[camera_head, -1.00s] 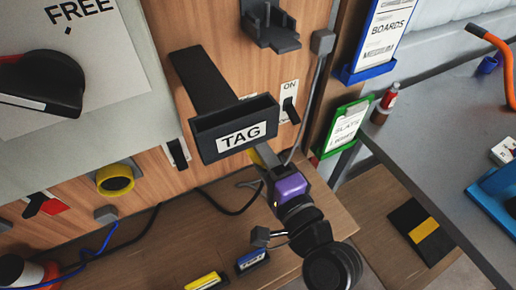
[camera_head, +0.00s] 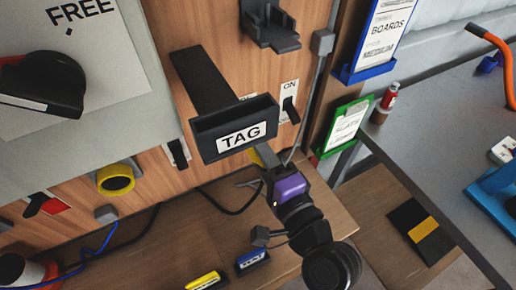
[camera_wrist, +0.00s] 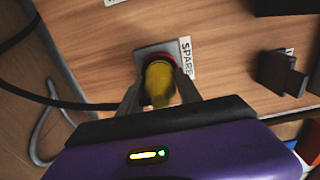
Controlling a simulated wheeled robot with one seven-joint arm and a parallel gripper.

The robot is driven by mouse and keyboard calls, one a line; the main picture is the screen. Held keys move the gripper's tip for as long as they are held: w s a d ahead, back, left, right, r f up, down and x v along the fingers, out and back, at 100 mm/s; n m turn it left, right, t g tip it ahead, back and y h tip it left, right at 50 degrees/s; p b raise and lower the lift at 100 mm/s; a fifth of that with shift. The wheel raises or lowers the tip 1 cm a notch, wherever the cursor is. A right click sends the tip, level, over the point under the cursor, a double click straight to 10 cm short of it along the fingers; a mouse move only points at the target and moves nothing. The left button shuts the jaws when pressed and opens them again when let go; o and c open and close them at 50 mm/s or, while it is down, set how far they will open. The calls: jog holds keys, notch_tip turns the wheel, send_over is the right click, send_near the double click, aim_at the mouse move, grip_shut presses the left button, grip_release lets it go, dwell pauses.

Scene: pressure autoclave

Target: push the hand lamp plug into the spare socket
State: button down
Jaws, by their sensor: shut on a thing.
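The yellow hand lamp plug (camera_wrist: 159,85) is between the two fingers of my gripper (camera_wrist: 160,92) in the wrist view. It points at the spare socket, whose grey plate (camera_wrist: 146,50) and reddish rim show just beyond it, beside the SPARE label (camera_wrist: 186,58). The plug covers the socket's opening, so I cannot tell whether it is inside or just in front. In the head view, a bit of yellow (camera_head: 256,158) shows at my gripper (camera_head: 264,157), below the TAG holder, which hides the socket.
The black TAG holder (camera_head: 235,129) juts out from the panel right above my gripper. An ON switch (camera_head: 290,108) is to its right. A black cable (camera_wrist: 85,104) runs in from the left in the wrist view. Blue (camera_head: 251,262) and yellow (camera_head: 206,281) labelled blocks lie on the shelf below.

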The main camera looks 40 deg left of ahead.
jog(key=shift+w+a, duration=0.2)
jog(key=shift+a, duration=0.3)
dwell(0.7)
jog(key=c, duration=0.7)
grip_release()
jog(key=shift+c, duration=0.2)
jog(key=shift+d, duration=0.1)
jog(key=v, duration=0.7)
jog(key=shift+s+d+b, duration=0.15)
jog(key=shift+d+b, duration=0.1)
jog(key=shift+b, duration=0.2)
